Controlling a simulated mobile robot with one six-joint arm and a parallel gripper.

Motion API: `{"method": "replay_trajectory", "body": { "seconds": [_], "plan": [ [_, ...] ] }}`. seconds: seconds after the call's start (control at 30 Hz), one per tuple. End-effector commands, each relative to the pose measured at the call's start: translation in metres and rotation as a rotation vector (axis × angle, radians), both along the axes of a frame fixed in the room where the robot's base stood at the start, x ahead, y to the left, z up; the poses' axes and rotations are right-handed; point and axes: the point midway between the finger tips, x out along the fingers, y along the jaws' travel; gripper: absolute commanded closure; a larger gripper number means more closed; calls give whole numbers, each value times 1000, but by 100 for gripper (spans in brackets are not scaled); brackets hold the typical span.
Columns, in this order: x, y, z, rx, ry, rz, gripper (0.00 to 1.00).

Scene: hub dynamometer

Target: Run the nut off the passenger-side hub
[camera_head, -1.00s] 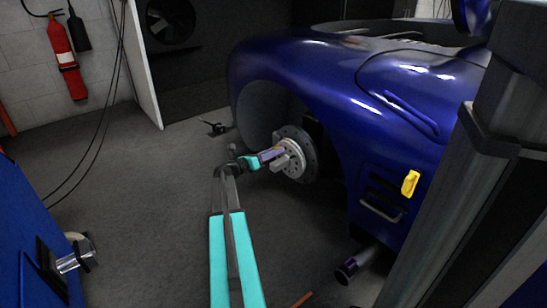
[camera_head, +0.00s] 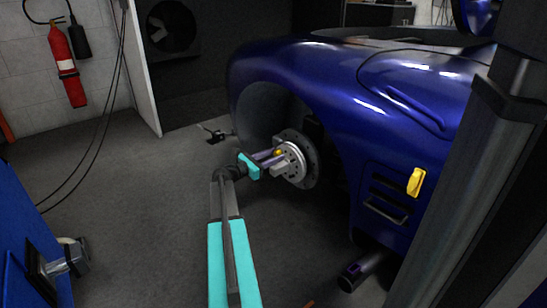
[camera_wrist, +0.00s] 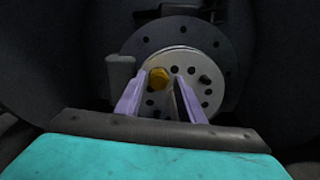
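A yellow nut (camera_wrist: 158,77) sits on the round, pale hub face, left of its middle in the wrist view. It also shows as a small yellow spot (camera_head: 278,152) in the head view. The hub (camera_wrist: 190,85) has several dark holes and studs, with a dark disc behind it; in the head view the hub (camera_head: 293,162) sits in the blue car's wheel arch. My gripper (camera_wrist: 164,75) is open, its two purple fingers pointing at the hub. The nut shows between the fingertips, nearer the left finger. I cannot tell whether either finger touches it.
The blue car body (camera_head: 345,90) curves over the hub. A yellow piece (camera_head: 416,182) is on its side. A pipe (camera_head: 362,270) is low at the right. A small dark tool (camera_head: 216,135) lies on the floor. The floor left of my arm is clear.

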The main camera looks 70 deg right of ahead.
Motion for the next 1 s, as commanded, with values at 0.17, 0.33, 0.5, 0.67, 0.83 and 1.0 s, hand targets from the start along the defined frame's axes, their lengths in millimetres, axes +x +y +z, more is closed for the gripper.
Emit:
{"method": "replay_trajectory", "body": {
  "seconds": [0.17, 0.33, 0.5, 0.67, 0.83, 1.0],
  "plan": [
    [0, 0, 0, -62, -96, 0, 65],
    [0, 0, 0, -103, -159, 0, 65],
    [0, 0, 0, -108, -167, 0, 65],
    [0, 0, 0, -107, -166, 0, 75],
    [-1, 1, -1, -107, -166, -2, 100],
    [-2, 1, 0, -99, -155, -5, 100]
  ]
}}
